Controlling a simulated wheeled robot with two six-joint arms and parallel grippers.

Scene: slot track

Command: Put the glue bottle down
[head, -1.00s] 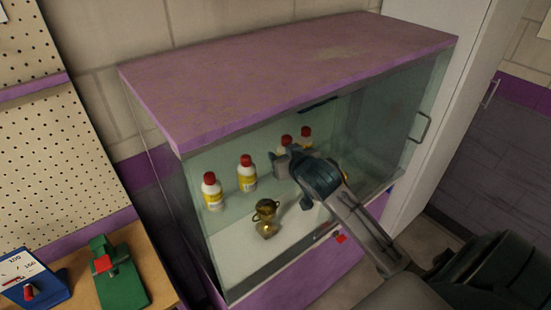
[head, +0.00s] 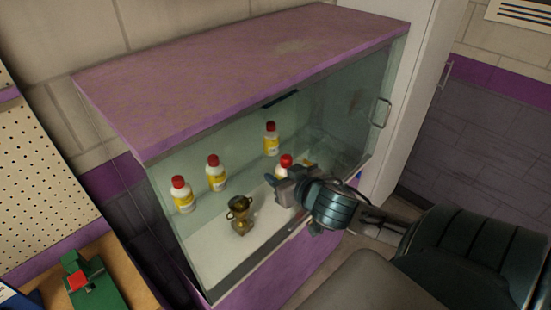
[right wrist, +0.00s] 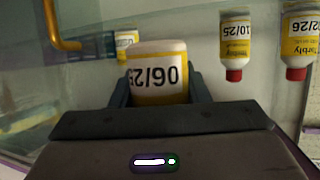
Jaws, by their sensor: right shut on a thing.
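My right gripper (head: 284,190) is shut on a glue bottle (head: 286,163) with a red cap, inside the glass-fronted cabinet. In the right wrist view the held glue bottle (right wrist: 157,72) is between the two fingers, its label reading 06/25. The fingers hide its lower part in the head view. I cannot tell whether its base touches the cabinet floor (head: 222,272). Three similar bottles stand towards the back: two at the left (head: 182,196) (head: 216,174) and one behind the held bottle (head: 270,139). My left gripper is not in view.
A gold trophy (head: 239,214) stands left of my right gripper on the pale cabinet floor. The purple cabinet top (head: 245,75) lies above and the glass side (head: 350,115) is at the right. Pale floor shows around the trophy.

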